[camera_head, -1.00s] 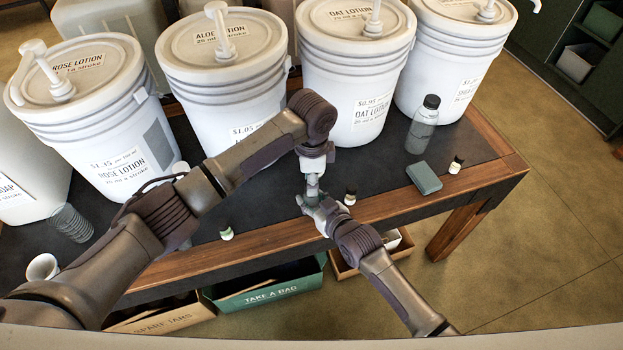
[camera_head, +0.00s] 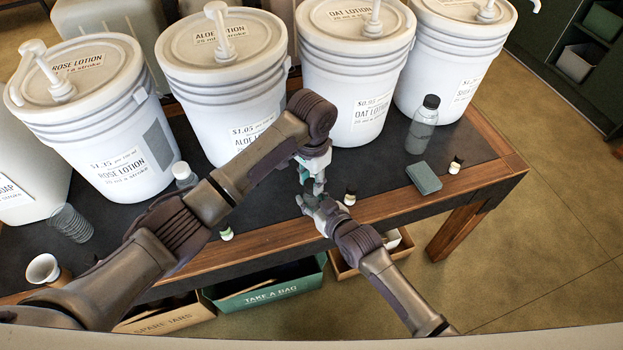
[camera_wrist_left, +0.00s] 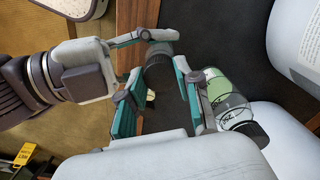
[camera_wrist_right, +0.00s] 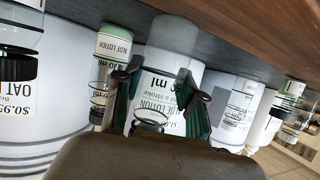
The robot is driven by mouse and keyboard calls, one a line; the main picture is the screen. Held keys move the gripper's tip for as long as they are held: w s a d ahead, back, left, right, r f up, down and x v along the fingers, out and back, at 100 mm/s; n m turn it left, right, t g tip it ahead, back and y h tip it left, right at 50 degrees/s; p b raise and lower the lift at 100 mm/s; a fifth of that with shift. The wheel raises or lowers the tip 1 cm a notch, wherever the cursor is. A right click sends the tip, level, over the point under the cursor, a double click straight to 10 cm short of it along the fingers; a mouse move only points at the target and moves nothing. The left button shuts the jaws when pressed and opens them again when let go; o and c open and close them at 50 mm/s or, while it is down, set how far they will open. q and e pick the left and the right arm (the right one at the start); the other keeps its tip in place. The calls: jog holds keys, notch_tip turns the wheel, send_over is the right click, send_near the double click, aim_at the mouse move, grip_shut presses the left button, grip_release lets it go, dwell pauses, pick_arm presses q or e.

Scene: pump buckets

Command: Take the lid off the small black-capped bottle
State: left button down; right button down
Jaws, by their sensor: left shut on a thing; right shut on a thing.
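My left gripper (camera_head: 312,182) is just above my right gripper (camera_head: 322,200) over the front of the table. In the left wrist view a dark round lid (camera_wrist_left: 157,65) sits between my left fingertips, close to a finger of my right gripper (camera_wrist_left: 150,38). My left gripper appears shut on that lid. In the right wrist view a clear bottle neck with a ring-shaped rim (camera_wrist_right: 150,119) shows between my right fingers (camera_wrist_right: 157,78); my right gripper appears shut on this bottle. Most of the bottle's body is hard to make out.
A larger dark-capped bottle (camera_head: 422,128) and a teal block (camera_head: 424,177) are at right. Pump buckets (camera_head: 225,95) line the back.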

aim_at(312, 183)
pick_arm(q)
jog(key=shift+r, duration=0.25)
jog(key=shift+r, duration=0.85)
jog(key=shift+r, duration=2.05)
pick_arm(e)
jog(key=c, duration=0.6)
grip_release()
